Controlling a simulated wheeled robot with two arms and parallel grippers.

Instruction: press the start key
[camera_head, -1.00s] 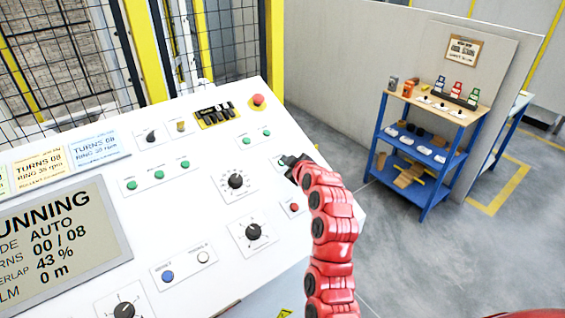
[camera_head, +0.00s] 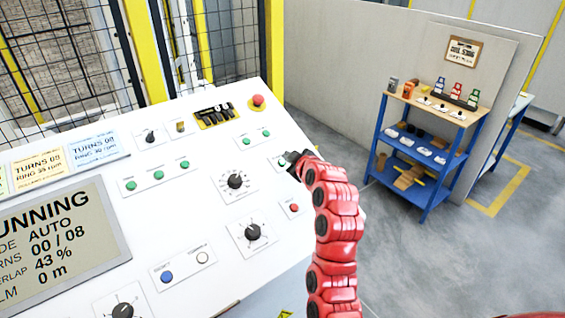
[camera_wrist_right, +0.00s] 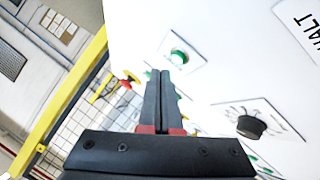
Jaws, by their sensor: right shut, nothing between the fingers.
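The white sloping control panel (camera_head: 205,215) fills the left of the head view. My right gripper (camera_head: 287,158) is over the panel's right edge, its fingers closed and empty. A green key on a small white plate is partly hidden behind it in the head view. In the right wrist view, a green key (camera_wrist_right: 179,57) is just beyond the closed fingertips (camera_wrist_right: 160,73). A small gap shows between them in the picture; I cannot tell the depth. A red key (camera_head: 294,208) is below the gripper. My left gripper is not in view.
The display (camera_head: 55,245) reads RUNNING, AUTO, 00 / 08. A black knob (camera_head: 235,181) is left of the gripper, and a red mushroom button (camera_head: 257,100) is at the panel's top right. A blue shelf unit (camera_head: 425,150) stands apart at right, with clear floor between.

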